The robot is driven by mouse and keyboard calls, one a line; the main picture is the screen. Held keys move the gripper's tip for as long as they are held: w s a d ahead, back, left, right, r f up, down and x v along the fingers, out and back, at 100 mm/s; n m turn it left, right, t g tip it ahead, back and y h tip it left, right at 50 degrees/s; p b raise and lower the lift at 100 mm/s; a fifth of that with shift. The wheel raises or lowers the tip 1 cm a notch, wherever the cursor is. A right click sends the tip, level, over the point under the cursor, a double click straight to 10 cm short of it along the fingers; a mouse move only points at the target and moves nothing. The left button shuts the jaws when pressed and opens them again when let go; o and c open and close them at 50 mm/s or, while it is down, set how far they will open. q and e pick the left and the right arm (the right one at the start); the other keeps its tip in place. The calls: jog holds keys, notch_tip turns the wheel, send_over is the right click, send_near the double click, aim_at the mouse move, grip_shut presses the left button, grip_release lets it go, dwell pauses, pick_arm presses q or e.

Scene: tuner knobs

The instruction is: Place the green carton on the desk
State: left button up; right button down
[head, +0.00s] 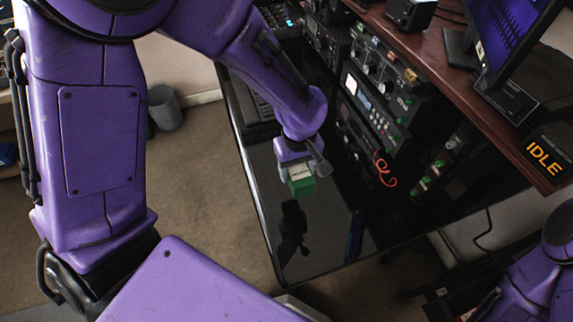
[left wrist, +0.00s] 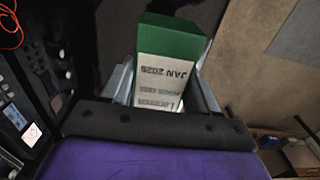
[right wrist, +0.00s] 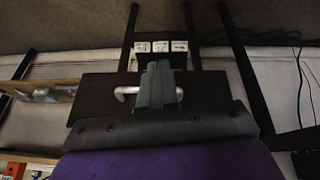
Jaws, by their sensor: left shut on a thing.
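The green carton (head: 301,187) has a white label and is held in my left gripper (head: 300,167), over the glossy black desk top (head: 325,221). A dark reflection shows on the desk below it; the exact gap to the surface is hard to tell. In the left wrist view the carton (left wrist: 168,60) sits between the two metal fingers of the left gripper (left wrist: 163,90), its printed label facing the camera. My right gripper (right wrist: 160,88) shows in the right wrist view with its fingers together and nothing between them. It is outside the head view.
Rack equipment with knobs (head: 375,105) stands along the desk's back, with an orange cable (head: 384,168) in front. A keyboard (head: 262,105) lies at the left. A monitor (head: 500,35) and an IDLE display (head: 545,155) are on the wooden shelf.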

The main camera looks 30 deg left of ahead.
pick_arm(q)
jog(key=w+a+f, duration=0.2)
jog(key=w+a, duration=0.1)
jog(key=shift+w, duration=0.15)
jog(key=w+a+f, duration=0.1)
jog(key=f, duration=0.1)
jog(key=w+a+f, duration=0.1)
jog(key=f, duration=0.1)
jog(key=w+a+f, duration=0.1)
jog(key=shift+w+a+f+p, duration=0.15)
jog(key=shift+a+f+p, duration=0.2)
jog(key=shift+f+p, duration=0.05)
notch_tip(320, 180, down, 2)
jog(key=shift+f+p, duration=0.25)
jog(key=shift+p, duration=0.15)
jog(key=shift+f, duration=0.35)
jog(key=shift+f, duration=0.15)
jog(key=o, duration=1.1)
notch_tip(320, 180, up, 12)
jog(key=shift+r+b, duration=0.2)
jog(key=shift+b, duration=0.25)
